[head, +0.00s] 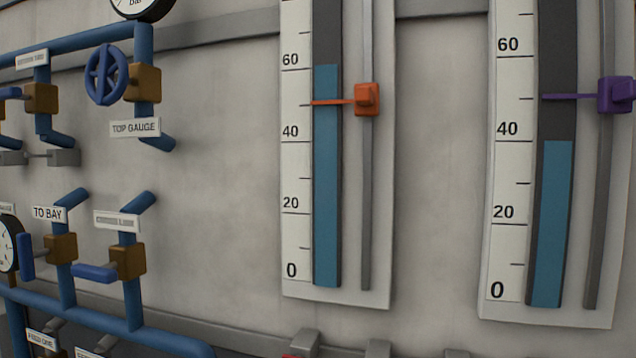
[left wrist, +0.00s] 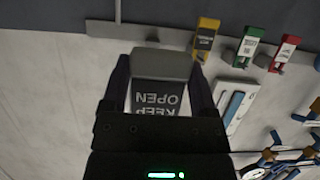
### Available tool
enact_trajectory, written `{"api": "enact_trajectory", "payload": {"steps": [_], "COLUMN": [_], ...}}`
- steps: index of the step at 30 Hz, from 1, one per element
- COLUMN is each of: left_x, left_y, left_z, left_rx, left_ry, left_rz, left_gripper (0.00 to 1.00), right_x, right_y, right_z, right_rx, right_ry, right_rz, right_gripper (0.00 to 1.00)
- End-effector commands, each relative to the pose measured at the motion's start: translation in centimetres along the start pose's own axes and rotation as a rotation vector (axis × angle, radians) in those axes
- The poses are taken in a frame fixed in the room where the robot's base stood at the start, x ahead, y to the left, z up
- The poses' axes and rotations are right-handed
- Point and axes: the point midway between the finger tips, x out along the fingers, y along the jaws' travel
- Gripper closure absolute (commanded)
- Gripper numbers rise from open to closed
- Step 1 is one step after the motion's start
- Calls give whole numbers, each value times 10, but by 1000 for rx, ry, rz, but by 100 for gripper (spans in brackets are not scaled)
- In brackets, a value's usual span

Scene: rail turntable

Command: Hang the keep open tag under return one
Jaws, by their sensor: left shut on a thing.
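The keep open tag (left wrist: 157,97), a grey piece with a dark face lettered KEEP OPEN, shows upside down in the left wrist view. My left gripper (left wrist: 160,68) is shut on it, with one dark finger on each side. Neither gripper shows in the head view. In the head view, a TOP GAUGE label (head: 135,128) and a TO BAY label (head: 49,213) are readable. Two other plates, at the upper left (head: 32,59) and beside TO BAY (head: 117,219), are too blurred to read. I cannot make out a return one label.
An orange pointer (head: 367,99) and a purple pointer (head: 615,95) sit on two level gauges. Blue pipes (head: 180,345) and valves crowd the left.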

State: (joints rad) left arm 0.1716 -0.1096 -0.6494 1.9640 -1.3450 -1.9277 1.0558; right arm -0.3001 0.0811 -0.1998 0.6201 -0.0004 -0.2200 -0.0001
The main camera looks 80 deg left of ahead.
Motion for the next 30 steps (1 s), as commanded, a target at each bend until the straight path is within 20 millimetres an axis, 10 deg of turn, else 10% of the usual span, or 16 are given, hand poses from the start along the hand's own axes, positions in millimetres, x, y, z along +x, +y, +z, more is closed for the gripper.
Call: {"api": "enact_trajectory", "payload": {"steps": [12, 25, 30], "left_x": [-6, 59, 66], "left_y": [1, 1, 4], "left_z": [8, -12, 32], "left_rx": [9, 6, 22], "left_ry": [-35, -29, -31], "left_rz": [12, 8, 46], "left_gripper": [80, 80, 80], "right_x": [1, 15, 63], "right_y": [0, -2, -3], "right_z": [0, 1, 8], "right_rx": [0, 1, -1], "right_ry": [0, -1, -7], "right_rz": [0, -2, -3], "right_gripper": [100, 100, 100]}}
